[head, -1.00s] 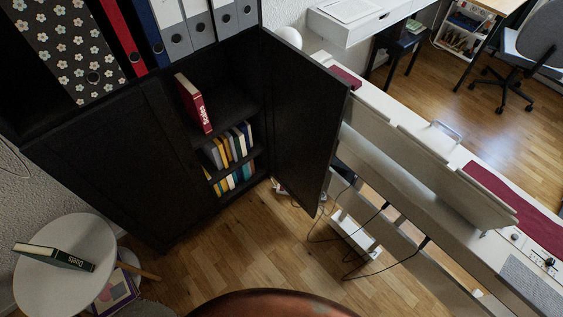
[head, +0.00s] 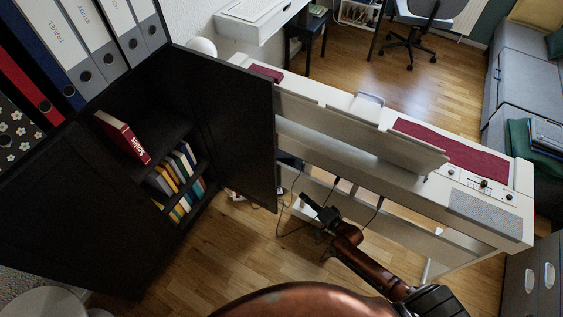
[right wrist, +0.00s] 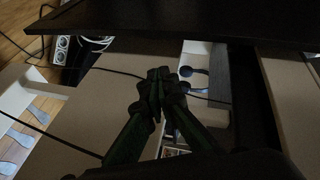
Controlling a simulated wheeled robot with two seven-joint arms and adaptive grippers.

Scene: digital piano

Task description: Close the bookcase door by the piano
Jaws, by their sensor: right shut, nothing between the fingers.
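The black bookcase (head: 75,205) stands at the left in the head view. Its right door (head: 235,125) is swung wide open toward the piano, leaving the shelves exposed; its other door is shut. The white piano (head: 345,140) stands just right of the open door. My right gripper (head: 309,202) is shut and empty, low behind the piano and to the right of the door's free edge, apart from it. Its shut fingers (right wrist: 160,85) also show in the right wrist view, below a dark panel that looks like the door (right wrist: 180,22). My left gripper is out of view.
A red book (head: 122,136) leans on the upper shelf, with several books (head: 178,168) below. Cables hang behind the piano, and a power strip (right wrist: 62,48) lies on the floor. Wooden floor (head: 225,255) is clear in front of the bookcase.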

